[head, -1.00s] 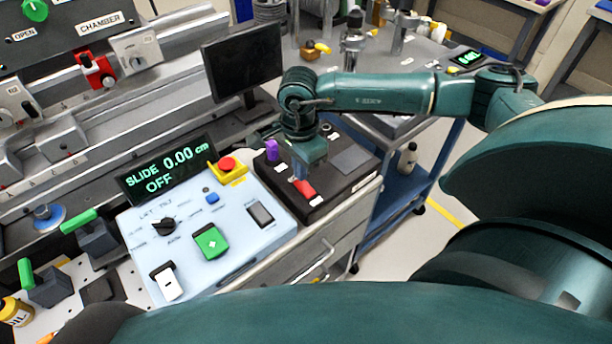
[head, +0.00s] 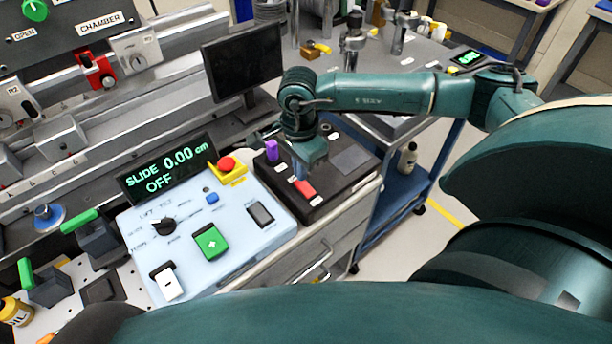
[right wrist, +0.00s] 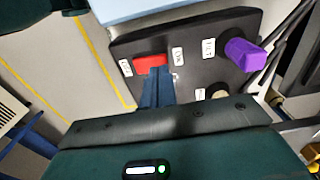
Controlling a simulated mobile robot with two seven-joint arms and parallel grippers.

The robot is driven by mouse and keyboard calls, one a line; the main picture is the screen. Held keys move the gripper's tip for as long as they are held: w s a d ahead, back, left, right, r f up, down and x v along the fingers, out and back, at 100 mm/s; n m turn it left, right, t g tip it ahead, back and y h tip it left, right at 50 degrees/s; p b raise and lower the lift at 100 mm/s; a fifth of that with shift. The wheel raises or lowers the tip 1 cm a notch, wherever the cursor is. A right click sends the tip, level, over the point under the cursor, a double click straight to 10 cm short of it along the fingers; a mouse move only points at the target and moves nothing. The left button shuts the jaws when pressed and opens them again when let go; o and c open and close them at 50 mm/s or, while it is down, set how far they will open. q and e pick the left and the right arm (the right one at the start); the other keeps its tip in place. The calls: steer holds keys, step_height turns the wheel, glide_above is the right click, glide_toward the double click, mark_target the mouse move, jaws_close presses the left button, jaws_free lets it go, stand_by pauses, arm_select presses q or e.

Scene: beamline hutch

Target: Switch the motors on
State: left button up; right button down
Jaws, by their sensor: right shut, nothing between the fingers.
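A red rocker switch (head: 304,187) sits on the black control box (head: 335,197) right of the pale blue panel. It also shows in the right wrist view (right wrist: 151,63), with small white labels beside it that I cannot read surely. My right gripper (head: 299,172) is shut and empty, pointing down at the box. In the right wrist view its fingertips (right wrist: 156,80) are right by the red switch's near edge; I cannot tell whether they touch. The display (head: 168,168) reads "SLIDE 0.00 cm OFF". My left gripper is not in view.
A purple knob (head: 272,150) stands on the same box. The blue panel (head: 235,230) holds a green switch (head: 210,243), a black selector, a blue button (head: 212,197), other rockers and a red emergency button (head: 227,163). A monitor (head: 243,65) stands behind.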

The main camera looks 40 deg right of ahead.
steer(key=shift+f+b, duration=0.95)
steer(key=shift+f, duration=0.1)
stand_by(0.9)
steer(key=shift+r, duration=0.1)
steer(key=shift+r+p, duration=2.1)
steer(key=shift+r, duration=1.4)
steer(key=shift+s+f, duration=0.1)
